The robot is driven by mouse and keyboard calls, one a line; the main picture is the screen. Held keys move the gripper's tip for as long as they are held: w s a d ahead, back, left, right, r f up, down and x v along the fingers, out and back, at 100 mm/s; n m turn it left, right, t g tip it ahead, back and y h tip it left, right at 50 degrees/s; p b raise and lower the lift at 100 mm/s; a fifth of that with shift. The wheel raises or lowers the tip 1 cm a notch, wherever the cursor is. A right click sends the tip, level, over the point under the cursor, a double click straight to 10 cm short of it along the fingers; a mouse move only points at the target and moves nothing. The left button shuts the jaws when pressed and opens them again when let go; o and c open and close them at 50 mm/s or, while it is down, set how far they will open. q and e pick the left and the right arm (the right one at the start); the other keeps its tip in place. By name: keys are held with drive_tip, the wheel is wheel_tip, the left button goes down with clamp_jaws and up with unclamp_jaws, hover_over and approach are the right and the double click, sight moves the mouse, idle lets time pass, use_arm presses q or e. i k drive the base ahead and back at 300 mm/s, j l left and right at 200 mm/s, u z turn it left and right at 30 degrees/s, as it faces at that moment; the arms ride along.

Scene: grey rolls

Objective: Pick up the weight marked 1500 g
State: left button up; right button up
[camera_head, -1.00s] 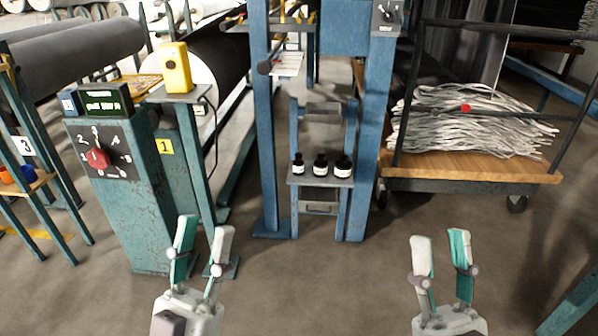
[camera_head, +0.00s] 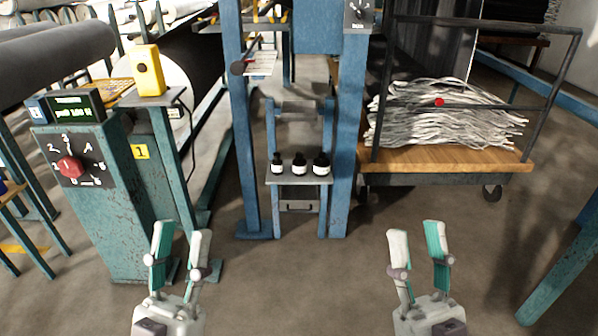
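Three dark weights with white labels stand upright in a row on a small grey shelf (camera_head: 299,180) in the blue frame: a left one (camera_head: 277,166), a middle one (camera_head: 299,167) and a right one (camera_head: 321,167), which looks slightly the largest. Their labels are too small to read, so I cannot tell which is marked 1500 g. My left gripper (camera_head: 181,243) is open and empty, nearer to me and left of the shelf. My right gripper (camera_head: 417,240) is open and empty, nearer to me and right of the shelf.
A teal control post (camera_head: 105,220) with a red knob (camera_head: 70,167) stands at the left. The blue frame's uprights (camera_head: 345,130) flank the shelf. A cart (camera_head: 450,158) with grey strips stands at the right. The floor (camera_head: 300,290) between my grippers is clear.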

sight(321, 166)
drive_tip(key=i+l, duration=0.15)
drive_tip(key=i, duration=0.4)
drive_tip(key=i+l, duration=0.1)
drive_tip(key=i, duration=0.45)
drive_tip(key=i+l, duration=0.15)
drive_tip(key=i, duration=0.35)
